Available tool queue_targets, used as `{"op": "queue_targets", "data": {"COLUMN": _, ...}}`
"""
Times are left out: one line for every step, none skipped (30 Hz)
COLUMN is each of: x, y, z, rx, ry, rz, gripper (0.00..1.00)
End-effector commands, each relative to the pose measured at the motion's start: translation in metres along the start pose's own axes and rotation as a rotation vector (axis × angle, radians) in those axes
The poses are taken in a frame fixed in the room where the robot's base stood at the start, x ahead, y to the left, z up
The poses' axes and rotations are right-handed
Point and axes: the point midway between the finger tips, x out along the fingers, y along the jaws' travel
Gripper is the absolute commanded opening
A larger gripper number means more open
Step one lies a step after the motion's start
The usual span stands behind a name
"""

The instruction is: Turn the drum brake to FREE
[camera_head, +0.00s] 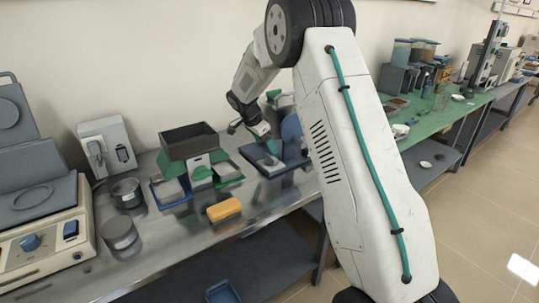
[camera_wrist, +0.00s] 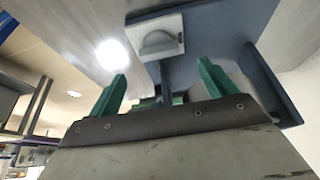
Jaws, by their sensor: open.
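A pale square plate with a raised, rounded grey knob (camera_wrist: 160,40) shows at the top of the wrist view, on a blue-grey base (camera_wrist: 215,35). It looks like the drum brake, but I cannot read any marking or its setting. My gripper (camera_wrist: 162,70) is open, with its two green fingers apart and nothing visible held between them. The knob appears beyond the fingertips, roughly between them. In the head view my gripper (camera_head: 266,141) points down over the blue-grey base (camera_head: 262,166) with an upright round blue disc; the knob is hard to make out there.
A dark open box on a green stand (camera_head: 188,141), an orange block (camera_head: 224,210) and metal cans (camera_head: 121,234) stand left of my gripper on the metal bench. A balance-like machine (camera_head: 45,225) is at far left. A green-topped bench (camera_head: 440,118) runs off right.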

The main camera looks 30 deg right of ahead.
Motion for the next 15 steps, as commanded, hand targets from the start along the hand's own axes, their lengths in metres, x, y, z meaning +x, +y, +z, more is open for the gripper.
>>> {"op": "queue_targets", "data": {"x": 0.009, "y": 0.001, "z": 0.0, "rx": -0.001, "ry": -0.001, "rz": 0.003, "gripper": 0.84}}
{"op": "queue_targets", "data": {"x": 0.014, "y": 0.001, "z": 0.0, "rx": -0.002, "ry": -0.001, "rz": 0.003, "gripper": 0.84}}
{"op": "queue_targets", "data": {"x": 0.021, "y": 0.001, "z": 0.0, "rx": -0.002, "ry": -0.001, "rz": 0.004, "gripper": 0.84}}
{"op": "queue_targets", "data": {"x": 0.026, "y": 0.001, "z": 0.0, "rx": -0.002, "ry": -0.001, "rz": 0.004, "gripper": 0.84}}
{"op": "queue_targets", "data": {"x": 0.031, "y": 0.001, "z": 0.0, "rx": -0.002, "ry": -0.002, "rz": 0.004, "gripper": 0.84}}
{"op": "queue_targets", "data": {"x": 0.037, "y": 0.002, "z": 0.0, "rx": -0.002, "ry": -0.002, "rz": 0.004, "gripper": 0.84}}
{"op": "queue_targets", "data": {"x": 0.041, "y": 0.002, "z": 0.0, "rx": -0.002, "ry": -0.002, "rz": 0.004, "gripper": 0.84}}
{"op": "queue_targets", "data": {"x": 0.045, "y": 0.002, "z": 0.0, "rx": -0.002, "ry": -0.002, "rz": 0.003, "gripper": 0.84}}
{"op": "queue_targets", "data": {"x": 0.05, "y": 0.001, "z": 0.001, "rx": -0.003, "ry": -0.002, "rz": 0.003, "gripper": 0.84}}
{"op": "queue_targets", "data": {"x": 0.053, "y": 0.001, "z": 0.001, "rx": -0.003, "ry": -0.002, "rz": 0.002, "gripper": 0.84}}
{"op": "queue_targets", "data": {"x": 0.055, "y": 0.001, "z": 0.001, "rx": -0.003, "ry": -0.002, "rz": 0.002, "gripper": 0.84}}
{"op": "queue_targets", "data": {"x": 0.058, "y": 0.001, "z": 0.0, "rx": -0.003, "ry": -0.002, "rz": 0.002, "gripper": 0.84}}
{"op": "queue_targets", "data": {"x": 0.059, "y": 0.001, "z": 0.0, "rx": -0.003, "ry": -0.001, "rz": 0.001, "gripper": 0.84}}
{"op": "queue_targets", "data": {"x": 0.061, "y": 0.001, "z": 0.0, "rx": -0.004, "ry": -0.001, "rz": 0.001, "gripper": 0.84}}
{"op": "queue_targets", "data": {"x": 0.062, "y": 0.001, "z": 0.001, "rx": -0.004, "ry": -0.002, "rz": 0.001, "gripper": 0.84}}
